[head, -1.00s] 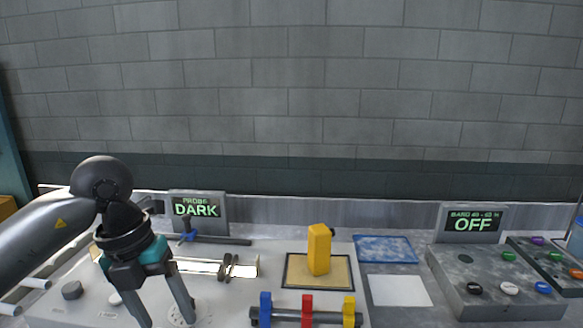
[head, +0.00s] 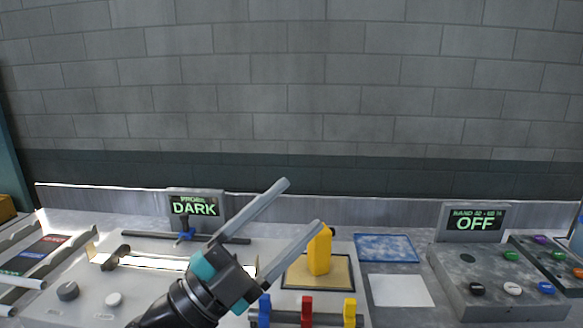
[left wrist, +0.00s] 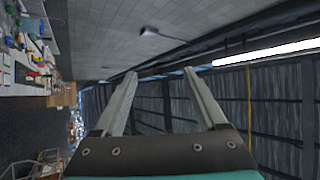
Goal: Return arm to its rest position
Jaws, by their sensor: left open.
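My left gripper (head: 302,203) comes up from the bottom of the head view, over the bench. Its two long grey fingers are spread apart and point up and to the right, with nothing between them. The left wrist view also shows the open, empty fingers (left wrist: 160,74), with the ceiling and far wall behind them. My right gripper is in neither view.
The yellow block stands on a tan pad (head: 340,272). A rack with blue, red and yellow clips (head: 307,312) lies in front. A display reading DARK (head: 194,207) stands at the back left. A panel reading OFF (head: 474,222) and a button box (head: 500,285) are at right.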

